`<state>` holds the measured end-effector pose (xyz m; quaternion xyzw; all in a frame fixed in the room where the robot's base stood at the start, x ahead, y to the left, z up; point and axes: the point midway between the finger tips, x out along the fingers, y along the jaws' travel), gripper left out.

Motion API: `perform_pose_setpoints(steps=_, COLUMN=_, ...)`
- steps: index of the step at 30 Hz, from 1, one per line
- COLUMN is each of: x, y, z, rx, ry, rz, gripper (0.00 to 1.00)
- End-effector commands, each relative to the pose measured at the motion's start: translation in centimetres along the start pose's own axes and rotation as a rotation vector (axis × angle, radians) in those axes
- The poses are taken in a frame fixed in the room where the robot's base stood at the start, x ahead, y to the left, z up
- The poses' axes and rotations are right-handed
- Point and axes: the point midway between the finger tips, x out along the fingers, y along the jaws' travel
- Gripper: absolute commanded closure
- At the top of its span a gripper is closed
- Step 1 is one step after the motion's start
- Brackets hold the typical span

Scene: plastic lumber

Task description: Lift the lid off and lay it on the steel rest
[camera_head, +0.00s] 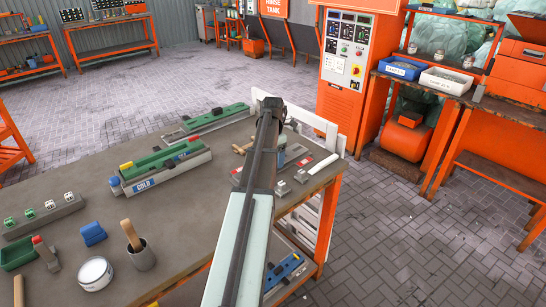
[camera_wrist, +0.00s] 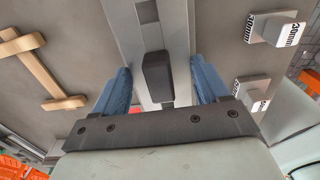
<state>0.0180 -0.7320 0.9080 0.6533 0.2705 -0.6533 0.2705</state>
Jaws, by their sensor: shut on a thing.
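In the wrist view, the blue fingertips of my gripper (camera_wrist: 161,92) stand on either side of a long grey metal piece (camera_wrist: 126,18), which appears to be the lid. A black block-shaped handle (camera_wrist: 158,75) sits on it between the fingers. My gripper is shut on this piece. Whether it touches what is beneath cannot be told. In the head view, my own arm hides most of the gripper and the lid. Two grey blocks marked 30mm (camera_wrist: 275,28) lie to the right in the wrist view; I cannot tell whether they form the steel rest.
A long mold marked COLD (camera_head: 145,184) with a green top stands left of my arm on the table (camera_head: 190,223). Another green-topped mold (camera_head: 215,118) lies behind it. A wooden tool (camera_wrist: 38,68) lies left in the wrist view. A cup (camera_head: 142,256) and round tin (camera_head: 95,273) stand in front.

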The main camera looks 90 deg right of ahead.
Motion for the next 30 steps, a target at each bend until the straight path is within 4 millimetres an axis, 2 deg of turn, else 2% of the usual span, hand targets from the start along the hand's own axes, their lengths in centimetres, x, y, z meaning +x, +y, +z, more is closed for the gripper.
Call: perform_pose_setpoints(steps=30, x=0.77, y=0.01, z=0.00, rx=0.000, ry=0.000, rz=0.000, gripper=0.81)
